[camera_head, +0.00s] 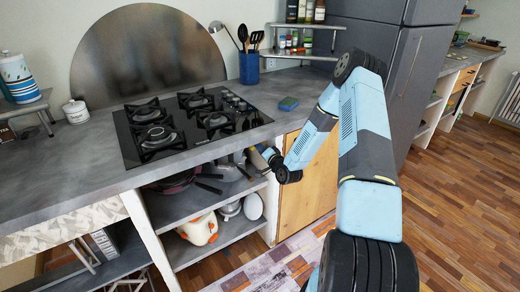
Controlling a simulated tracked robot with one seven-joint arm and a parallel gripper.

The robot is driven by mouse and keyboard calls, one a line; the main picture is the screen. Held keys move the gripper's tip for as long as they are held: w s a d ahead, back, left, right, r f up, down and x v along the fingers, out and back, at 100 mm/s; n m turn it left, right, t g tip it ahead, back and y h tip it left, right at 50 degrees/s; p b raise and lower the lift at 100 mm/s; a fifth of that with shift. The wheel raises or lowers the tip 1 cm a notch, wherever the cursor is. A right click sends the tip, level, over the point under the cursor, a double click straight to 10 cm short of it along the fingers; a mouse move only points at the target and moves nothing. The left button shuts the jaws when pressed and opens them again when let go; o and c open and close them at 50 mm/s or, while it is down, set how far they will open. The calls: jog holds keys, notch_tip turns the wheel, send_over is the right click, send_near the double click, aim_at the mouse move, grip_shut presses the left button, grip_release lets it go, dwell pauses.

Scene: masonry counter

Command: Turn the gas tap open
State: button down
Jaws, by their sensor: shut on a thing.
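My arm reaches down on the right, and my gripper (262,151) points left into the open shelf bay under the counter, just below the counter's front edge. It is small and partly hidden in shade. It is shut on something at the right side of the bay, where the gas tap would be. The tap's handle is too small and covered to make out, so its angle cannot be told. The black gas hob (185,122) is set in the counter above, with its knobs (238,103) at its right end.
The grey counter (60,168) overhangs the bay. Pans (172,183) and pots (231,168) crowd the upper shelf, left of my gripper. A wooden cabinet door (309,188) is close on the right. A sponge (288,103) and a blue utensil holder (249,68) stand on the counter.

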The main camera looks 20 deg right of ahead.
jog(key=shift+d+f+n, duration=0.1)
jog(key=shift+n, duration=0.2)
jog(key=n, duration=1.1)
jog(key=shift+s, duration=0.15)
dwell(0.4)
jog(key=c, duration=1.1)
grip_release()
jog(key=v, duration=1.3)
jog(key=shift+s, duration=0.25)
